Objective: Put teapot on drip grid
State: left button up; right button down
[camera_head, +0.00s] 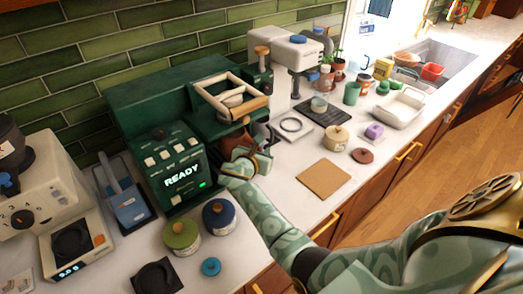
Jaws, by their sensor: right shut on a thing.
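My right gripper (247,161) reaches in from the lower right to the front of the green machine. It is shut on a brown, rounded thing (236,146) that looks like the teapot; a dark curved part shows beside it. Much of the teapot is hidden by the gripper and the machine. The machine's lower front, beneath the teapot, is also hidden, so I cannot tell whether the teapot touches a surface. A dark flat grid (330,118) with a small glass on it lies right of the white machine's ring. My left gripper is not in view.
The green machine (178,165) shows "READY". A green canister (181,238) and a blue canister (218,217) stand in front of it. A cork mat (324,179), a beige canister (336,139) and a white tub (400,108) are to the right.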

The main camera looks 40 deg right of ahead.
jog(key=shift+f+b, duration=0.35)
jog(key=shift+f, duration=0.2)
dwell(0.9)
jog(key=c, duration=1.3)
grip_release()
jog(key=shift+f, duration=0.1)
